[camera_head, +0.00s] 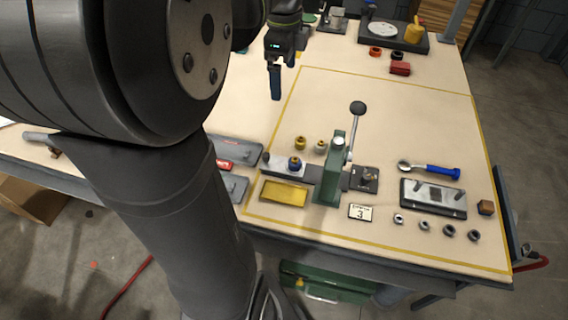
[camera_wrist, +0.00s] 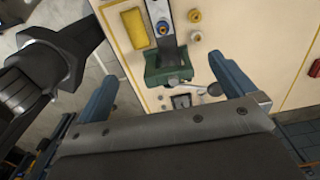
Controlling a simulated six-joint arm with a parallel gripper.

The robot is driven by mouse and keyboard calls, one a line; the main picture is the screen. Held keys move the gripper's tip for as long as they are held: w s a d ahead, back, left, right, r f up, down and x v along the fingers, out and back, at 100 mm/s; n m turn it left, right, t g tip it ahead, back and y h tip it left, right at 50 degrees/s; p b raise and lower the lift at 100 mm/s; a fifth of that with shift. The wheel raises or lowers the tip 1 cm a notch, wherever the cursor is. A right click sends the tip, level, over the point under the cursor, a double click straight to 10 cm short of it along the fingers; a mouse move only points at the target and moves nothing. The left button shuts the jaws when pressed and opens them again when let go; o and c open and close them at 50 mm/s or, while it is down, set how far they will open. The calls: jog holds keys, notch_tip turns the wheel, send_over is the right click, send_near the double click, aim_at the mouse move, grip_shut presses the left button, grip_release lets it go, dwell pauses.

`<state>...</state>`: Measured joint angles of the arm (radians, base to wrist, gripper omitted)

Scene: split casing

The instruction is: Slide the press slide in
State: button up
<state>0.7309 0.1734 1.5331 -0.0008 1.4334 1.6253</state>
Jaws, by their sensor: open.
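The green press (camera_head: 329,180) stands on the workbench, its lever with a black ball knob raised. The press slide (camera_head: 283,167) is a flat grey bar reaching out to the left of the press. A dark knob (camera_head: 266,158) sits at its outer end, and a blue and brass part (camera_head: 295,163) stands on it. The slide also shows in the wrist view (camera_wrist: 156,10), running up from the press (camera_wrist: 168,70). My gripper (camera_head: 275,95) is high above the bench, behind and apart from the slide. Its fingers are spread and empty in the wrist view (camera_wrist: 162,69).
A yellow tray (camera_head: 284,194) lies in front of the slide. Grey trays (camera_head: 236,151) lie to the left. A blue-handled tool (camera_head: 430,169) and a plate (camera_head: 433,197) lie to the right. The bench behind the press is mostly clear.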

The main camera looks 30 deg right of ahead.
jog(key=shift+r, duration=0.75)
jog(key=c, duration=1)
jog(key=shift+f, duration=0.15)
jog(key=shift+c, duration=1.3)
jog(key=n, duration=2)
send_over(266, 154)
notch_tip(266, 154, down, 13)
notch_tip(266, 154, down, 17)
